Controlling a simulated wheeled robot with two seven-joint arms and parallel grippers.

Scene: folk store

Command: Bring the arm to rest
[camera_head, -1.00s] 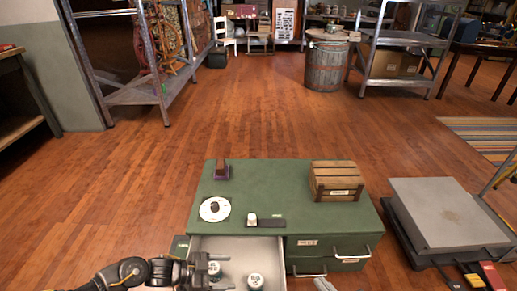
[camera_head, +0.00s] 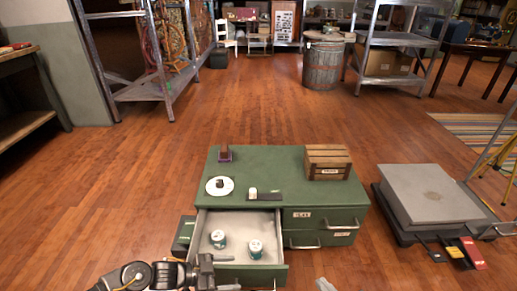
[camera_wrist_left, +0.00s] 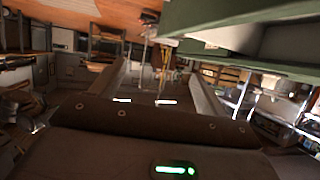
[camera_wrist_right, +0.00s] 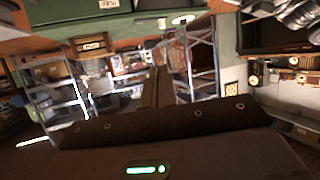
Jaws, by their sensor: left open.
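My left gripper (camera_head: 206,270) is open and empty, at the front left corner of the pulled-out drawer (camera_head: 238,276) in the head view. Its two fingers stand apart in the left wrist view (camera_wrist_left: 160,82). I cannot tell whether it touches the drawer. My right gripper shows its fingers together, with nothing seen between them, in the right wrist view (camera_wrist_right: 157,90). In the head view only a grey bit at the bottom edge may belong to it.
The green cabinet (camera_head: 270,166) bears a wooden crate (camera_head: 328,162), a white plate (camera_head: 226,189) with a dark item, a small white-topped item and a brown object. A grey platform with pedals (camera_head: 430,195) stands to the right. The wooden floor to the left is clear.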

